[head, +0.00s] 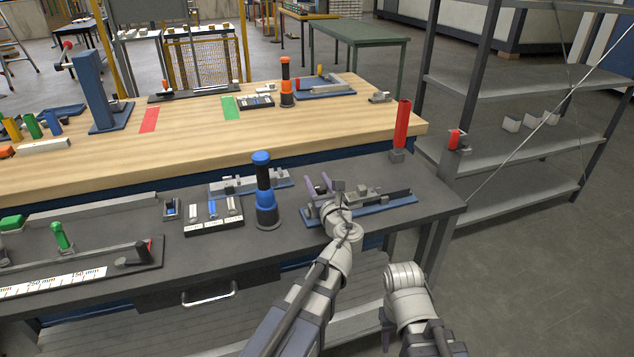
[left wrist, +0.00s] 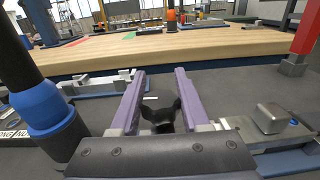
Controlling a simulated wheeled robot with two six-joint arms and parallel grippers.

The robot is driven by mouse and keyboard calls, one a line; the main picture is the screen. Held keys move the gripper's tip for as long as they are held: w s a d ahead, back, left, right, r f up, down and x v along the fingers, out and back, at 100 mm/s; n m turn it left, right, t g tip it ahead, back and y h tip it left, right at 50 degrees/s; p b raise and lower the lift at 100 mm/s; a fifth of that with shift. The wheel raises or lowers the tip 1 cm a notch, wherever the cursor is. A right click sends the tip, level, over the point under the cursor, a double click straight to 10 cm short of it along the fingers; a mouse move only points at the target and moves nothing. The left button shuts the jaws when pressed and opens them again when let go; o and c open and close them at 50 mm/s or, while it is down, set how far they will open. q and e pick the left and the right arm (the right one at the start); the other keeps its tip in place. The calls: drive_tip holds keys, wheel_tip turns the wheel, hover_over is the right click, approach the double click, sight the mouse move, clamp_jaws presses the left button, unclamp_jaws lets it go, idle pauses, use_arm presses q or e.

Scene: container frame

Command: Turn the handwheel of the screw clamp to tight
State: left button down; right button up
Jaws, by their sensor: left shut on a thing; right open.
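The screw clamp (head: 375,208) lies on the dark front bench on a blue base, near the bench's right end. My left gripper (head: 319,187) is at the left end of the clamp, with its two purple fingers around the black handwheel. In the left wrist view the lobed black handwheel (left wrist: 161,115) sits between the fingers of the left gripper (left wrist: 160,98), which is shut on it. The clamp's metal body (left wrist: 268,118) shows to the right there. My own gripper hides part of the handwheel.
A blue and black post (head: 263,190) stands just left of the clamp. A grey fixture (head: 240,184) lies behind it. A red post (head: 401,128) stands at the back right. A tray (head: 212,216) lies further left. The wooden bench (head: 330,125) is behind.

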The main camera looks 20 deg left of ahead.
sight(323, 192)
idle(0.9)
use_arm(q)
drive_tip(key=shift+c, duration=2)
unclamp_jaws()
drive_tip(key=shift+v, duration=3.9)
